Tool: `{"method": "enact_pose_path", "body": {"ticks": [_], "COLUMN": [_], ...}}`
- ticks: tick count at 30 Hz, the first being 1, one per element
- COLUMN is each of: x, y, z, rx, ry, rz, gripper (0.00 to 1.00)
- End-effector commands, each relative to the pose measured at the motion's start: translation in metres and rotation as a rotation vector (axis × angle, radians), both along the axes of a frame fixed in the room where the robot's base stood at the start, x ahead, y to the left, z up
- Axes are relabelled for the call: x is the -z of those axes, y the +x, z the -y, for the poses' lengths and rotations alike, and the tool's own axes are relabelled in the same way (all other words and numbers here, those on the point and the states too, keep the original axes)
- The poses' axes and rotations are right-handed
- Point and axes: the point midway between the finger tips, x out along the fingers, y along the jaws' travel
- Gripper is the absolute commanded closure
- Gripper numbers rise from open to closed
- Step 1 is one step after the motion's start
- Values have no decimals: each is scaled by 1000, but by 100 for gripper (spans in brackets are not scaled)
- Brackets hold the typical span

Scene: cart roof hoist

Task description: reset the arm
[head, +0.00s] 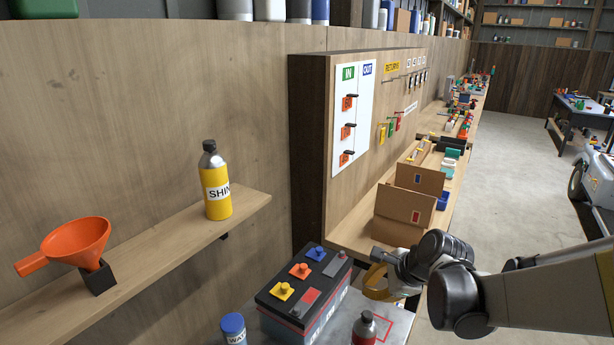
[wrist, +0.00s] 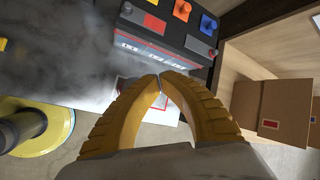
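My arm (head: 545,290) reaches in from the right edge of the head view, with its wrist bent. My gripper (head: 370,285) has yellow ribbed fingers and hangs just right of a black battery (head: 318,296), above the grey cart top. In the wrist view, the fingertips of my gripper (wrist: 160,80) meet and nothing shows between them. The battery also shows at the top of the wrist view (wrist: 150,45), beyond the fingertips and apart from them.
A red-labelled bottle (head: 364,328) and a blue-capped bottle (head: 233,329) stand near the battery. Cardboard boxes (head: 403,205) stand on the wooden bench behind my gripper. A shelf (head: 150,258) at left holds an orange funnel (head: 78,242) and a yellow bottle (head: 216,190). Open floor (head: 510,130) lies beyond.

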Motion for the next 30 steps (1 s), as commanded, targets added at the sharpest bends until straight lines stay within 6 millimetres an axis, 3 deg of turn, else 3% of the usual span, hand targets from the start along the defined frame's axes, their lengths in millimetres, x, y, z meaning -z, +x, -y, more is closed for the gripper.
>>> {"method": "enact_pose_path", "body": {"ticks": [9, 15, 18, 24, 30], "x": [-31, -30, -26, -22, -23], "y": [-97, -159, -180, -199, -200], "z": [-7, -3, 1, 5, 5], "rx": [-582, -983, -1136, -1291, -1305], "ry": [-539, -888, -1017, -1143, -1154], "rz": [193, 281, 306, 324, 325], "gripper": [100, 100, 100, 100, 100]}}
